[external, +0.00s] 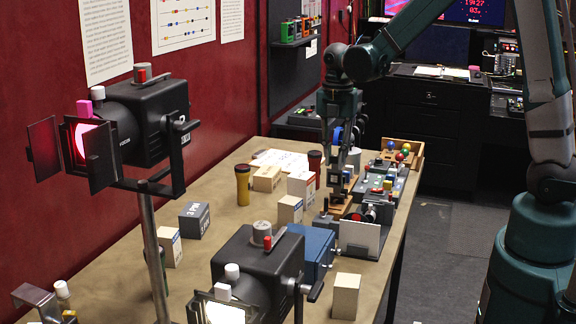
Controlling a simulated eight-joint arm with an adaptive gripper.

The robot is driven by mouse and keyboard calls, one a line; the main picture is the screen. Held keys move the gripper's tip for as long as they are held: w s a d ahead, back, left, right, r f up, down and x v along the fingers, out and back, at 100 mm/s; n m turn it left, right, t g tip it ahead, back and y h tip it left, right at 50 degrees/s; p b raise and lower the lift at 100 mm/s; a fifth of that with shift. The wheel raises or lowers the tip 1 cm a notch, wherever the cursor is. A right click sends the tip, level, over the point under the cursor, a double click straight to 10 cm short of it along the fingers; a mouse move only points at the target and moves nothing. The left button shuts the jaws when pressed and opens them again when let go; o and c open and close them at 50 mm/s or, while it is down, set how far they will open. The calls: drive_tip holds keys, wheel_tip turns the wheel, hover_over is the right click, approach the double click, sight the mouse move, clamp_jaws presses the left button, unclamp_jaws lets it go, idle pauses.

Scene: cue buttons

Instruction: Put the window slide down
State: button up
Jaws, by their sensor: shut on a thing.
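My gripper (340,188) points down over the right part of the table, above a small wooden stand (342,212). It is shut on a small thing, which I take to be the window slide. The fingers and the low detail hide its shape, and I cannot tell whether it touches the stand.
A white upright panel (360,239) stands just in front of my gripper, with a blue box (311,250) to its left. Two black lamps (140,120) fill the foreground.

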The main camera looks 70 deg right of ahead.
drive_tip(key=shift+r, duration=0.1)
drive_tip(key=shift+r, duration=2.3)
drive_tip(key=shift+w+a+r, duration=0.15)
drive_tip(key=shift+w+a, duration=0.05)
drive_tip(key=shift+a, duration=0.05)
drive_tip(key=w+a, duration=0.5)
drive_tip(key=a, duration=0.9)
drive_tip(key=w+a, duration=0.6)
drive_tip(key=a, duration=0.7)
drive_tip(key=w+a, duration=0.5)
drive_tip(key=a, duration=0.9)
drive_tip(key=shift+d+f+p, duration=0.1)
drive_tip(key=shift+f+p, duration=0.2)
drive_tip(key=shift+f, duration=2.4)
drive_tip(key=shift+f, duration=0.15)
